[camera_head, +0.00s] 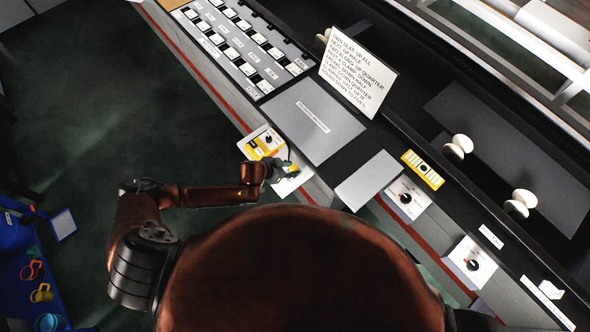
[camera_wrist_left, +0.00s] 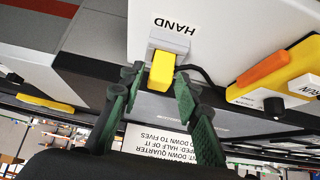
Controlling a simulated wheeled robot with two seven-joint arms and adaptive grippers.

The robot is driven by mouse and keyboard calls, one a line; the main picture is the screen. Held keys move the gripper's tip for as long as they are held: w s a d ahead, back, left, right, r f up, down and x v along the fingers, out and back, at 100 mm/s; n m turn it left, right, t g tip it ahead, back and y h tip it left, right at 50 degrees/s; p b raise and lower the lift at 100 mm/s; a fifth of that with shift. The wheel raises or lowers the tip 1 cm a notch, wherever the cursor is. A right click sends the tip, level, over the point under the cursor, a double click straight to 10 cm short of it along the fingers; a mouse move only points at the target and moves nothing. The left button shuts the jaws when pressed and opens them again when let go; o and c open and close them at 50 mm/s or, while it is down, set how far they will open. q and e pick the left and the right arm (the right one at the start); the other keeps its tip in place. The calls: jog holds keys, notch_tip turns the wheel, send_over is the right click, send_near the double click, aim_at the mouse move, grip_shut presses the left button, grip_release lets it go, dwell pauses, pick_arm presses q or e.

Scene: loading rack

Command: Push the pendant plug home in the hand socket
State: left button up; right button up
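The yellow pendant plug (camera_wrist_left: 161,77) sits at the mouth of the grey hand socket (camera_wrist_left: 166,45), on a white panel (camera_wrist_left: 225,30) marked HAND. How deep it sits I cannot tell. My left gripper (camera_wrist_left: 159,78) is open, with a green finger on each side of the plug and small gaps showing. In the head view my left gripper (camera_head: 284,170) is over the white panel and hides most of the socket. A black cable (camera_wrist_left: 208,78) runs from near the plug toward the yellow pendant (camera_wrist_left: 275,85) with its orange part. My right gripper is out of view.
The pendant (camera_head: 264,145) sits on the panel beside my gripper. A grey plate (camera_head: 312,118) and a white instruction card (camera_head: 357,77) are beyond. White knob boxes (camera_head: 407,198) stand to the right. The green floor on the left is open, with a blue bin (camera_head: 25,265) at its edge.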

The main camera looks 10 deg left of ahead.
pick_arm(q)
jog(key=shift+f, duration=0.1)
grip_shut()
dwell(1.0)
notch_tip(320, 180, up, 8)
jog(key=p, duration=0.8)
